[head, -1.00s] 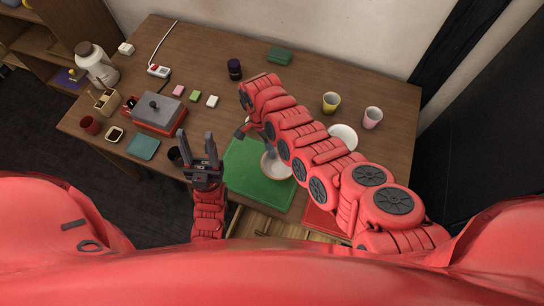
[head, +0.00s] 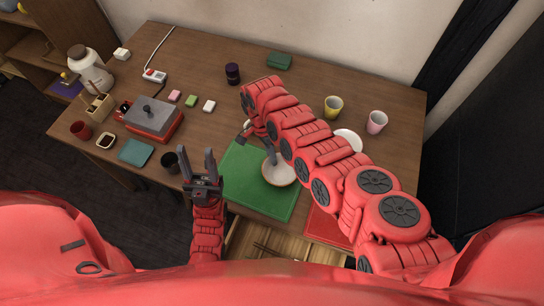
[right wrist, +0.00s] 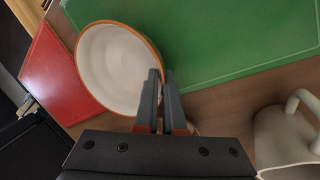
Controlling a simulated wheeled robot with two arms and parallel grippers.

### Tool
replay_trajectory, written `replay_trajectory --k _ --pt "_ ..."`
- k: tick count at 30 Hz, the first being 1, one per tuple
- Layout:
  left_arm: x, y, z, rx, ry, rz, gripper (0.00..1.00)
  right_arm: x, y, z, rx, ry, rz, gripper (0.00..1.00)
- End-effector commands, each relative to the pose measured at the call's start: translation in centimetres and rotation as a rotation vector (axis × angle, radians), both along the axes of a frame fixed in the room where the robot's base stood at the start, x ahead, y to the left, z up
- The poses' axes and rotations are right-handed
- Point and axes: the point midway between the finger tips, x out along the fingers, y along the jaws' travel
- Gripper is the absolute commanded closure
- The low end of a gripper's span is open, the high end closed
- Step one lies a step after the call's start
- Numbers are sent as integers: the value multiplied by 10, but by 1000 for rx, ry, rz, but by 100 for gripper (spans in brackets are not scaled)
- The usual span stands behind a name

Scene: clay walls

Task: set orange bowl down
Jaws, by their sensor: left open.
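The orange bowl, cream inside with an orange rim (right wrist: 115,65), shows in the right wrist view and in the head view (head: 283,173), over the right part of the green mat (head: 247,195). My right gripper (right wrist: 161,76) has its fingers close together on the bowl's near rim. In the head view this gripper (head: 269,150) is partly covered by my right arm. Whether the bowl's base touches the mat is hidden. My left gripper (head: 196,152) is open and empty, pointing up, left of the green mat.
A white vessel with a handle (right wrist: 290,135) stands near my right gripper. A red mat (head: 325,228) lies right of the green mat. A dark cup (head: 171,162) stands near my left gripper.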

Motion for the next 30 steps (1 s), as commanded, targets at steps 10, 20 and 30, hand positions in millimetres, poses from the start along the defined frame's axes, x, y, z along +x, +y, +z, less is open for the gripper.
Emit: replay_trajectory --k 10,20,30 --pt "0 0 0 0 0 0 50 0 0 0 -1 1 0 65" --pt "0 0 -2 0 0 0 50 7 5 25 0 -1 -1 65" --pt "0 0 -21 0 0 0 50 28 19 98 -3 -3 0 65"
